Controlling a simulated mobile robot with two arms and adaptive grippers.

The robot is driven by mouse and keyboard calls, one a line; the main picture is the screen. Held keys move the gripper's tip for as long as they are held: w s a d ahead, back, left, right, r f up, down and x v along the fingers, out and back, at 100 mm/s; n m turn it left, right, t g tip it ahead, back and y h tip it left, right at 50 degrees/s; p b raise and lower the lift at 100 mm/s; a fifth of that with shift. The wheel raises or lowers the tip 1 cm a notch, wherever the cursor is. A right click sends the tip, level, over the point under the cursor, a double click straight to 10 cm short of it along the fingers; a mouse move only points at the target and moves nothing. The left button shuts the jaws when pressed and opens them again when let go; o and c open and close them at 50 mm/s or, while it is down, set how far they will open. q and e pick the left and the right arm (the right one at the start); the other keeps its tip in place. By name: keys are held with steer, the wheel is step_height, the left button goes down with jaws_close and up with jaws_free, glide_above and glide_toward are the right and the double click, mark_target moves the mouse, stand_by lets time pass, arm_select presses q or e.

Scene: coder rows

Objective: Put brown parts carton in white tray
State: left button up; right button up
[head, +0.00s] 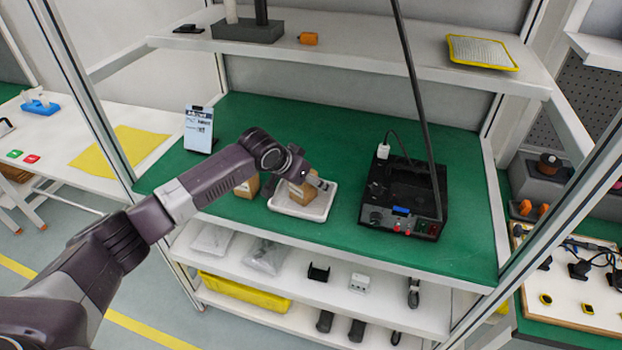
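A white tray (318,211) lies on the green bench mat, right of centre-left. A brown parts carton (299,195) stands inside the tray, partly covered by my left gripper. My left gripper (322,183) reaches in from the left and is directly over or against the top of this carton. Its fingers are small and overlap the carton, so I cannot tell whether they are open or shut on it. A second brown carton (246,189) stands on the mat left of the tray, mostly hidden behind my arm. My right gripper is out of view.
A black power supply (405,197) with cables stands right of the tray. A white sign (199,130) stands at the back left of the green mat (330,119). Shelf posts frame the bench, with shelves above and below. The mat's front right is clear.

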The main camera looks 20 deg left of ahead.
arm_select(q)
steer(key=shift+s+a+r, duration=0.1)
steer(key=shift+s+r, duration=0.1)
steer(key=shift+r, duration=0.25)
steer(key=b+v, duration=0.1)
steer(key=v, duration=1)
steer(key=shift+b, duration=0.3)
steer(key=shift+s, duration=0.15)
steer(key=shift+s, duration=0.1)
